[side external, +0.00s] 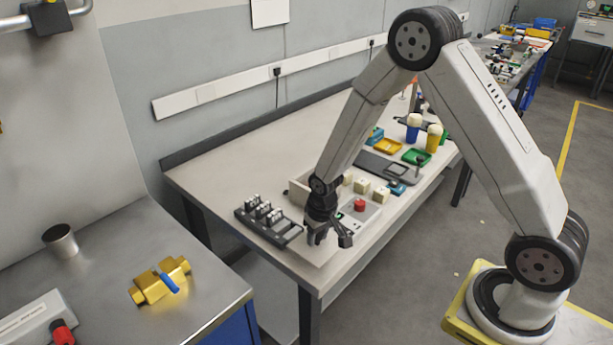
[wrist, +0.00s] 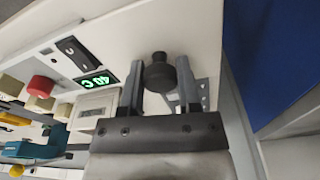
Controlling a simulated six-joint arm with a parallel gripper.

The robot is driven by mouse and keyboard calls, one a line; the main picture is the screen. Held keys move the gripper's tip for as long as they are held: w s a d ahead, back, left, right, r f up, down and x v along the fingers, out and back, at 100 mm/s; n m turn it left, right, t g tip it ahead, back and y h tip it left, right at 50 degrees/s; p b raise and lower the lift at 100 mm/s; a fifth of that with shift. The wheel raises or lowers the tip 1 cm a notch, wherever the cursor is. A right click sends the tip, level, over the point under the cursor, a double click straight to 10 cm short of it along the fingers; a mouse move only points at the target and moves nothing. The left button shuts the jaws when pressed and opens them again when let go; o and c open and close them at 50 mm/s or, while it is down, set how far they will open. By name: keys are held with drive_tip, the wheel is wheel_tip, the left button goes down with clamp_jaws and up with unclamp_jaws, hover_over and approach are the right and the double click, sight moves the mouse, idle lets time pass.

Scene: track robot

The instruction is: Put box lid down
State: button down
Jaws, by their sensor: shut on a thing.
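My gripper (side external: 327,236) points down over the near end of the pale workbench, in front of the control panel. In the wrist view its two fingers (wrist: 160,78) are closed on either side of a black knob (wrist: 159,72), which I take to be the box lid's handle. The lid's plate cannot be told clearly from the pale surface around the knob. A beige open-topped box (side external: 298,191) stands just behind and left of my gripper in the side view, partly hidden by the arm. Whether the lid touches the bench is unclear.
A panel with a red button (side external: 360,205) and a green display (wrist: 92,81) lies close beside my gripper. A black rack with several pieces (side external: 267,217) stands to the left. Pale cubes (side external: 380,195), trays and cups stand farther along the bench. The bench's front edge is near.

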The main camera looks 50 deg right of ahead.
sight(316, 242)
drive_tip(key=shift+w+f, duration=0.25)
drive_tip(key=shift+f, duration=1.6)
drive_tip(key=shift+c, duration=1.5)
unclamp_jaws()
drive_tip(key=shift+f, duration=0.15)
drive_tip(key=shift+r, duration=0.2)
drive_tip(key=shift+s+a+r, duration=0.1)
drive_tip(key=shift+s+r, duration=0.15)
drive_tip(key=shift+r, duration=1.75)
drive_tip(key=shift+s+r, duration=0.25)
drive_tip(key=shift+r, duration=1.7)
drive_tip(key=shift+s+a+r, duration=0.1)
drive_tip(key=shift+s+r, duration=0.15)
drive_tip(key=shift+r, duration=1.75)
